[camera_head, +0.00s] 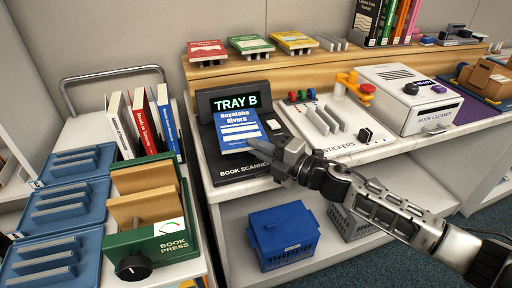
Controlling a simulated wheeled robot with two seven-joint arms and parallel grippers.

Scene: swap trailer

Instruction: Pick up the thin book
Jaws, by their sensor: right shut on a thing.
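A thin blue book (238,129) with the title "Nuyalabe Rivers" is at the book scanner (227,173), in front of its lit screen that reads "TRAY B". My right gripper (272,149) is at the book's lower right corner, shut on it. The fingertips are partly hidden behind the hand. I cannot tell whether the book touches the scanner bed. My left gripper is not in view.
A cart at left holds blue slotted trays (65,201), several upright books (144,122) and a green book press (150,235). A sticker station (325,128) and a white book cleaner (408,99) stand right of the scanner. A blue crate (284,236) sits on the lower shelf.

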